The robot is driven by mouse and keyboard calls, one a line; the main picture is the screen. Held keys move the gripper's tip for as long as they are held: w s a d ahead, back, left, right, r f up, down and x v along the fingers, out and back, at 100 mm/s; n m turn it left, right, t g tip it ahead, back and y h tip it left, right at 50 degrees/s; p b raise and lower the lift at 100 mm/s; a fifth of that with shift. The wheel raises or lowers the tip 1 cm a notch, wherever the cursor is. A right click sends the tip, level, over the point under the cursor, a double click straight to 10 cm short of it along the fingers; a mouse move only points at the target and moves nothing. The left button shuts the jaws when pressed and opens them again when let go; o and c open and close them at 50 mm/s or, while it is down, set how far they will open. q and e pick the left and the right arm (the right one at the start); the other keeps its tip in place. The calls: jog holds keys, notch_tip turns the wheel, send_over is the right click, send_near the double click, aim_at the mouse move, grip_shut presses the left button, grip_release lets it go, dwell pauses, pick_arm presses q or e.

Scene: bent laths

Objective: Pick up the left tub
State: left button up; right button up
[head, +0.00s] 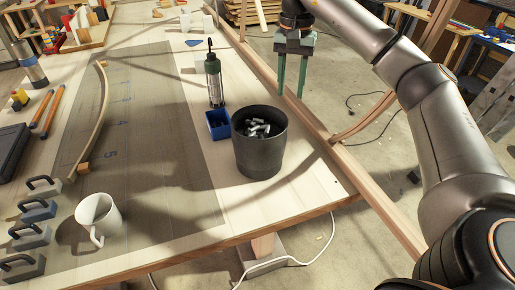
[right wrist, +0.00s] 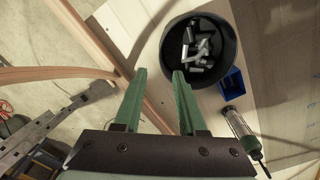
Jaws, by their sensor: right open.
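A round dark grey tub (head: 258,156) stands upright near the table's right edge, with several metal pieces inside. It also shows in the right wrist view (right wrist: 232,88), beyond the fingertips. It is the only round tub that I can make out. A small blue open bin (head: 218,124) stands close at its left in the head view and shows in the right wrist view (right wrist: 232,83). My right gripper (head: 291,93) is open and empty, with green fingers pointing down. It is above and beyond the tub, apart from it, out by the table's edge. My left gripper is not in view.
A dark green bottle (head: 214,80) stands behind the bin. A white mug (head: 99,217) and several black-handled blocks stand front left. A bent lath (head: 98,125) lies on the grey mat. Long wooden strips (head: 300,105) run along the table's right edge. The table in front of the tub is clear.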

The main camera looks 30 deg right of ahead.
jog(key=b, duration=0.1)
send_over(286, 125)
jog(key=s+a, duration=0.1)
jog(key=s, duration=0.1)
jog(key=f, duration=0.5)
jog(key=shift+w+f, duration=0.25)
jog(key=shift+f, duration=0.15)
jog(key=shift+a+f, duration=0.1)
jog(key=shift+f, duration=2.9)
jog(key=shift+c, duration=0.2)
grip_shut()
jog(key=shift+r, duration=0.15)
